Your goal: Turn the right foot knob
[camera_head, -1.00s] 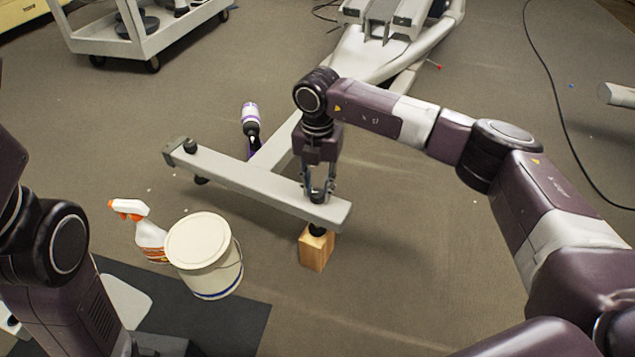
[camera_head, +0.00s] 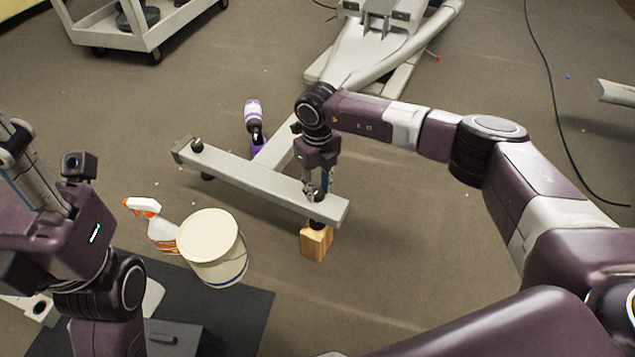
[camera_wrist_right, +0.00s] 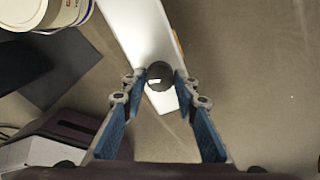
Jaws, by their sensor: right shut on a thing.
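The right foot knob (camera_wrist_right: 160,76) is a round black knob on top of the end of a pale grey foot bar (camera_head: 255,178). My right gripper (camera_head: 318,194) points down over the bar's right end. In the right wrist view my right gripper (camera_wrist_right: 160,78) has its blue-padded fingers on either side of the knob, shut on it. In the head view the fingers mostly hide the knob. A second black knob (camera_head: 196,146) stands on the bar's left end. My left gripper (camera_head: 22,150) is raised at the left edge, partly cut off, its jaws unclear.
A purple bottle (camera_head: 254,120) is behind the bar.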

